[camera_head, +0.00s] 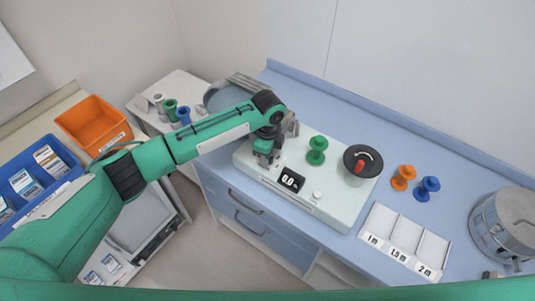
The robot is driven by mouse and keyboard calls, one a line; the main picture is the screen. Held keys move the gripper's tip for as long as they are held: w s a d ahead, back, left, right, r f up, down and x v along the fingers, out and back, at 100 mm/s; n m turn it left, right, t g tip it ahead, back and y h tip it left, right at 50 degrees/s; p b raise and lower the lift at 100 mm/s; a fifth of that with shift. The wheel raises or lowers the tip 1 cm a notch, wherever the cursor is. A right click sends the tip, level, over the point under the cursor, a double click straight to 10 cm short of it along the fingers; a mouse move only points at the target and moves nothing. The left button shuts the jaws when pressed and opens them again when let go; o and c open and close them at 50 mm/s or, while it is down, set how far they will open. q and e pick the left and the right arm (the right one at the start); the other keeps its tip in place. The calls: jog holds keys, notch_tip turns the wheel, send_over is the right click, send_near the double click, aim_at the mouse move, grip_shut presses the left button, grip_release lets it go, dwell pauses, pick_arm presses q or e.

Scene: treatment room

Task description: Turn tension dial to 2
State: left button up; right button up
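The tension dial (375,158) is a black disc with a white curved arrow and a red grip on it, at the right end of a pale machine (335,207). The machine's display (291,180) appears to read 0.0. My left gripper (266,161) points down over the machine's left end, left of the dial and apart from it. Its fingers are small and partly hidden by the wrist, so I cannot tell whether they are open. My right gripper is not in view.
A green spool (317,150) stands on the machine between my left gripper and the dial. Orange (403,177) and blue (427,188) spools stand right of the machine. A labelled white tray (406,235) and a metal drum (507,222) are further right on the blue counter (455,172).

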pick_arm(q)
jog(key=r+p, duration=0.2)
jog(key=r, duration=0.1)
jog(key=r+p, duration=0.1)
jog(key=shift+w+d+r+p, duration=0.15)
jog(key=shift+w+r+p, duration=0.15)
jog(key=shift+r+p, duration=0.05)
jog(key=r+p, duration=0.3)
jog(key=shift+s+r, duration=0.1)
jog(key=shift+s, duration=0.2)
